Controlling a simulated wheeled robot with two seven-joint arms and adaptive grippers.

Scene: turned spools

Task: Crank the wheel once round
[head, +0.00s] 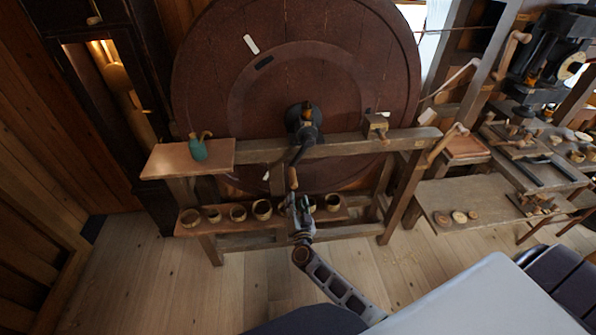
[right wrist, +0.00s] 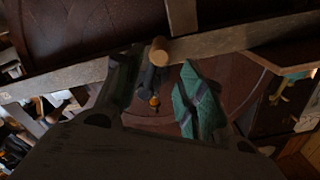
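The large dark red wheel (head: 215,85) stands upright in a wooden frame, with white and black marks on its face. A dark crank arm (head: 301,150) hangs from its hub and carries a wooden handle (head: 292,178) pointing down. My right gripper (head: 298,207) is just below the handle. In the right wrist view its greenish fingers are spread apart, and the round end of the handle (right wrist: 159,50) shows in the gap between their tips. The fingers do not appear to grip it. My left gripper is not in view.
The frame's beam (head: 345,143) crosses in front of the wheel. A green bottle (head: 197,149) stands on the left shelf. Several small cups line a lower shelf (head: 225,227) beside my right gripper. A bench (head: 480,205) with turned pieces stands at right. The floor in front is clear.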

